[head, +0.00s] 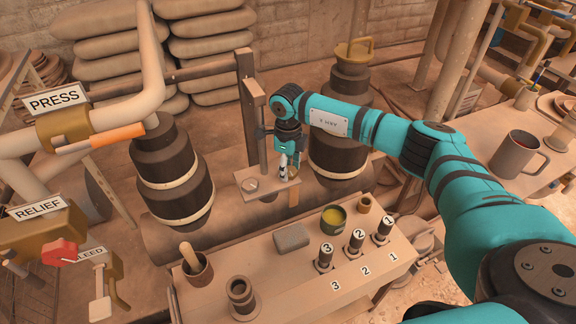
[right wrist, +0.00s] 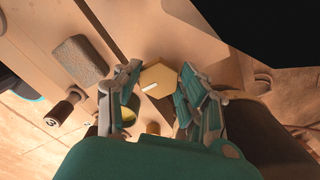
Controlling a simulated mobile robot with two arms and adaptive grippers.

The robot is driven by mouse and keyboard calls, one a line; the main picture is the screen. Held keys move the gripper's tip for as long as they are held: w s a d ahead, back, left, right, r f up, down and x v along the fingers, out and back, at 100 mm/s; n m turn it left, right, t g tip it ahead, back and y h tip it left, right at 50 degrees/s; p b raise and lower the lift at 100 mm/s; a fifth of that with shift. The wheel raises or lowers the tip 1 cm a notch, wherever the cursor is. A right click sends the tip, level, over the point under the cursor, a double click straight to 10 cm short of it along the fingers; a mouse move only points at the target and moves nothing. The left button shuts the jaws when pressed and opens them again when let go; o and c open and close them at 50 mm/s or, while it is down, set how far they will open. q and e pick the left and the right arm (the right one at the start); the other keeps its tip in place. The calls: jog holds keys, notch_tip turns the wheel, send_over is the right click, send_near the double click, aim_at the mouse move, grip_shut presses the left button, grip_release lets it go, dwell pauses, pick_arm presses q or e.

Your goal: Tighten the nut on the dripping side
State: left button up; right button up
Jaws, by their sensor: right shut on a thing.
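My right gripper (head: 289,175) points down at the right end of a small plate (head: 266,189) on the upright post between the two dark cylinders. In the right wrist view its fingers (right wrist: 159,84) are on both sides of a brass-coloured hexagonal piece, apparently the nut (right wrist: 158,75), and are shut on it. In the head view the fingers hide this nut. A pale round fitting (head: 250,184) sits at the plate's left end. A brownish-yellow strip (head: 293,198) hangs below the gripper. I cannot make out any drip. My left gripper is not in view.
The bench (head: 340,270) in front holds a grey block (head: 291,237), a green tin (head: 333,217), a cup with a pestle (head: 197,270) and dark numbered pieces (head: 326,257). Dark banded cylinders (head: 172,175) flank the post. A mug (head: 516,155) stands at right.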

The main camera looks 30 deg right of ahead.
dwell(0.4)
jog(key=o, duration=1.2)
jog(key=shift+r, duration=0.1)
notch_tip(320, 180, up, 12)
jog(key=shift+f, duration=0.1)
